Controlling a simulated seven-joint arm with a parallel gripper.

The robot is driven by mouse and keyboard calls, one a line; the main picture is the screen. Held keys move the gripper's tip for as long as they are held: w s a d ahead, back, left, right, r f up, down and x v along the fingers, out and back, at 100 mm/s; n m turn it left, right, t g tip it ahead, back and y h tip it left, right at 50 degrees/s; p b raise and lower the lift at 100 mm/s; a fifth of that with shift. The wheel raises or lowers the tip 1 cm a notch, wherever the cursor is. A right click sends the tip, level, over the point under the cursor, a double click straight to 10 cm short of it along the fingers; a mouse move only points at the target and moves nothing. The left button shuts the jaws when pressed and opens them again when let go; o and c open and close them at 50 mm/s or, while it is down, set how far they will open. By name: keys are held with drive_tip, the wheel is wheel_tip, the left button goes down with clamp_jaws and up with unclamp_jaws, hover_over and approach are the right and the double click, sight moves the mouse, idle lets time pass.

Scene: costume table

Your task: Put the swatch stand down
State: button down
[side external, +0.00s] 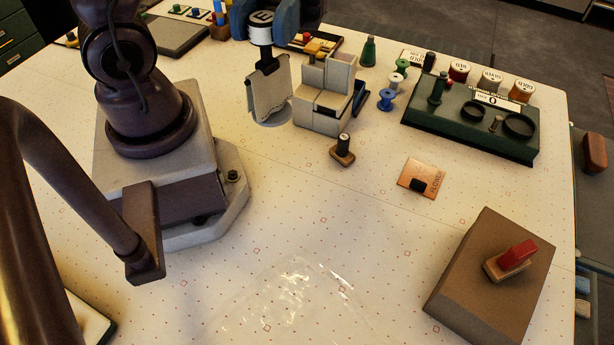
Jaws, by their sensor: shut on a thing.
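The swatch stand (268,90) is in the upper middle of the side external view. It has a white round top marked E, a black clip below it, and a grey cloth swatch. My gripper (262,22), with blue fingers cut off by the top edge, is shut on its white top. The stand is upright. A pale round patch shows under the swatch; I cannot tell whether it is its base on the table or a gap remains below.
A stepped beige block (325,95) stands close to the stand's right. A small stamp (343,150), spools (386,99), a copper plate (422,178), a green tray (470,122) and a brown box (490,275) lie further right. A glossy clear sheet (295,290) lies in front.

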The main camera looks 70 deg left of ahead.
drive_tip(key=w+d+r+n+t+h, duration=0.2)
drive_tip(key=w+d+r+n+t, duration=0.1)
drive_tip(key=d+r+t, duration=0.15)
wheel_tip(320, 180, down, 27)
drive_tip(key=shift+a+r+g, duration=0.15)
drive_tip(key=shift+a+g, duration=0.05)
drive_tip(key=shift+g, duration=0.15)
idle(0.5)
drive_tip(key=shift+w, duration=0.1)
drive_tip(key=c, duration=0.8)
unclamp_jaws()
drive_tip(key=shift+o, duration=0.2)
